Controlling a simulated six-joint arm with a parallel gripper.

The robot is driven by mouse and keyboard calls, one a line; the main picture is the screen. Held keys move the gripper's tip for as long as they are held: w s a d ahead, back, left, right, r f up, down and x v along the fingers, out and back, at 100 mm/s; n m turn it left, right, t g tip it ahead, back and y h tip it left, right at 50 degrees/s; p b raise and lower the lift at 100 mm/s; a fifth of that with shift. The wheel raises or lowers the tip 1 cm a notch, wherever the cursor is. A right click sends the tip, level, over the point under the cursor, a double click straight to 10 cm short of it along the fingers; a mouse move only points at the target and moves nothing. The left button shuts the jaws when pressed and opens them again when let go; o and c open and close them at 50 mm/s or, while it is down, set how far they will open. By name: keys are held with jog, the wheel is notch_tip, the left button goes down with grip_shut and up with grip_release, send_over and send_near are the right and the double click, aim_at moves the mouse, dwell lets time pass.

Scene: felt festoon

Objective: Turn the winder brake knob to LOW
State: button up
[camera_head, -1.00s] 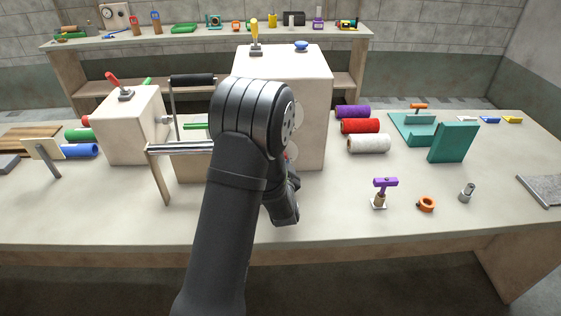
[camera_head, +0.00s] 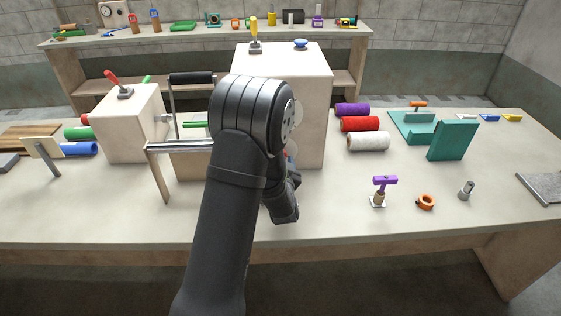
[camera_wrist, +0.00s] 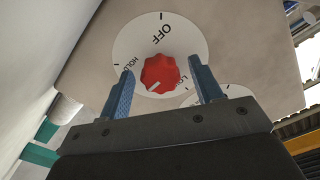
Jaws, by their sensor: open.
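In the wrist view a red knob (camera_wrist: 160,74) sits at the middle of a white round dial (camera_wrist: 137,42) on a pale panel. The dial has the words OFF at the top, HOLD at the left and a partly hidden label starting "LO" at the lower right. A white mark on the knob is at its lower left. My gripper (camera_wrist: 161,67) is open, its two blue fingers on either side of the knob, with visible gaps. In the head view my arm hides the gripper and most of the dial.
A second white dial (camera_wrist: 235,97) shows partly behind the right finger. In the head view the tall pale box (camera_head: 312,100) stands behind my arm. Thread spools (camera_head: 360,124) lie to its right, and a purple-topped tool (camera_head: 384,182) stands nearer the front.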

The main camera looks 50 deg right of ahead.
jog(key=v, duration=1.7)
jog(key=shift+s+a+r, duration=0.1)
jog(key=shift+s+a, duration=0.05)
jog(key=shift+r, duration=0.25)
notch_tip(320, 180, up, 7)
jog(key=n+g+y, duration=0.3)
jog(key=n+y, duration=0.1)
jog(key=n, duration=0.1)
jog(key=shift+h, duration=0.3)
jog(key=x, duration=1.8)
jog(key=shift+s+d, duration=0.1)
jog(key=shift+d, duration=0.15)
jog(key=c, duration=1)
